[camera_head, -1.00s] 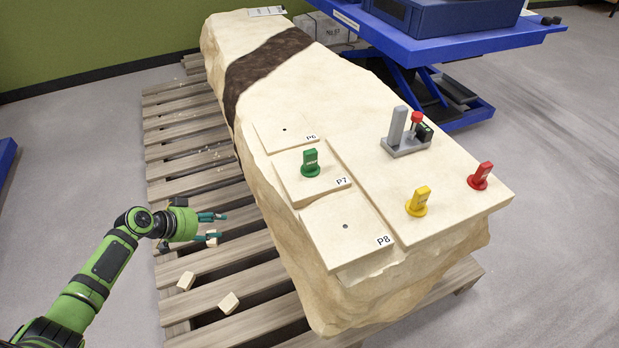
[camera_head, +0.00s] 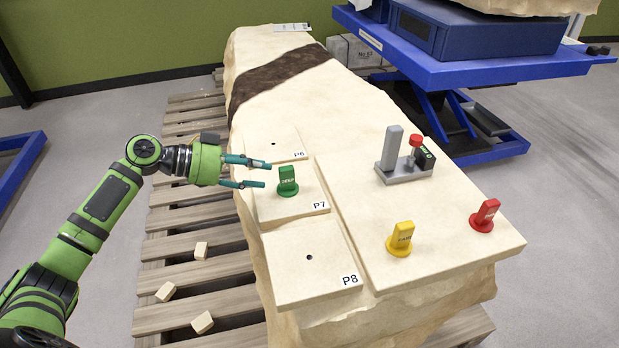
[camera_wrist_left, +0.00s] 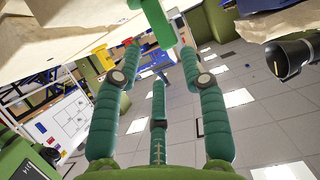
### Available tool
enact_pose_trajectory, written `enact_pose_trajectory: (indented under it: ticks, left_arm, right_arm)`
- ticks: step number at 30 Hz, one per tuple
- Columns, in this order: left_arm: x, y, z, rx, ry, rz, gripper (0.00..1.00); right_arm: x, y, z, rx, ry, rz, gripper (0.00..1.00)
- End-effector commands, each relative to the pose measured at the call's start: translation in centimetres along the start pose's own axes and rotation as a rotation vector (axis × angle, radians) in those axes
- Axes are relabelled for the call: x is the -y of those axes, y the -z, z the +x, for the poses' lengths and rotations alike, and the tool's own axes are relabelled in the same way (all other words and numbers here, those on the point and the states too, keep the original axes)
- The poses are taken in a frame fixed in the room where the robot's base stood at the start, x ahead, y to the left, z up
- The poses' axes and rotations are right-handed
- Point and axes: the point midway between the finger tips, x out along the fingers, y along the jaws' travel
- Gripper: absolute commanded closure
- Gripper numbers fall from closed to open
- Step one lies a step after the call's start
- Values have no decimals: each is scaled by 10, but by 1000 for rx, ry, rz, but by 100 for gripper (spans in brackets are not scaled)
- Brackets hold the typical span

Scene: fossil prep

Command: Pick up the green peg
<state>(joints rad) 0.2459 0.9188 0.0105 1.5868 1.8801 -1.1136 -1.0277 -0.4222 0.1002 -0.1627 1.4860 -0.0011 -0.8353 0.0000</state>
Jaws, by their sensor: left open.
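The green peg (camera_head: 287,182) stands upright on the block's P7 plate (camera_head: 309,208), its round flange low on the plate. My left gripper (camera_head: 266,174) is open and empty, just left of the peg in the head view, with its fingers pointing at it. A small gap seems to separate the fingertips from the peg. In the left wrist view the green peg (camera_wrist_left: 157,22) shows at the top, beyond the spread teal fingers (camera_wrist_left: 160,65), and is partly cut off by the frame edge. My right gripper is not in view.
A yellow peg (camera_head: 400,239) and a red peg (camera_head: 485,216) stand to the right on the block. A grey fixture (camera_head: 404,165) with a red knob stands behind them. Plate P8 (camera_head: 312,262) is bare except for a hole. Small wooden blocks (camera_head: 202,322) lie on the pallet (camera_head: 190,225).

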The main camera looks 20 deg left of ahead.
Motion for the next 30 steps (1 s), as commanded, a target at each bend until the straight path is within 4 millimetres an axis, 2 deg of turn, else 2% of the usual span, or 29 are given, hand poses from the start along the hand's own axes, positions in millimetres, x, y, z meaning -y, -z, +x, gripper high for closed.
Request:
enact_pose_trajectory:
  ticks: [8,15,19,25,26,28,29,30]
  left_arm:
    - [2,-2,27,-1,0,-2,57]
    - [4,-6,62,-2,1,-2,57]
    - [4,-7,70,1,1,-3,57]
    - [4,-8,70,2,2,-3,57]
    - [4,-8,70,2,2,-3,66]
    - [4,-8,70,2,2,-3,94]
    - [4,-8,70,2,2,-3,100]
    - [4,-8,70,2,2,-3,100]
  right_arm:
    - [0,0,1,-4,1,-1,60]
    - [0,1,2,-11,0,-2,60]
    - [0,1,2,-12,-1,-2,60]
    - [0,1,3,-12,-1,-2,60]
    - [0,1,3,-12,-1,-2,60]
    - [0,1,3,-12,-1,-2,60]
    - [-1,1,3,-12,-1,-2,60]
    - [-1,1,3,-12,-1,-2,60]
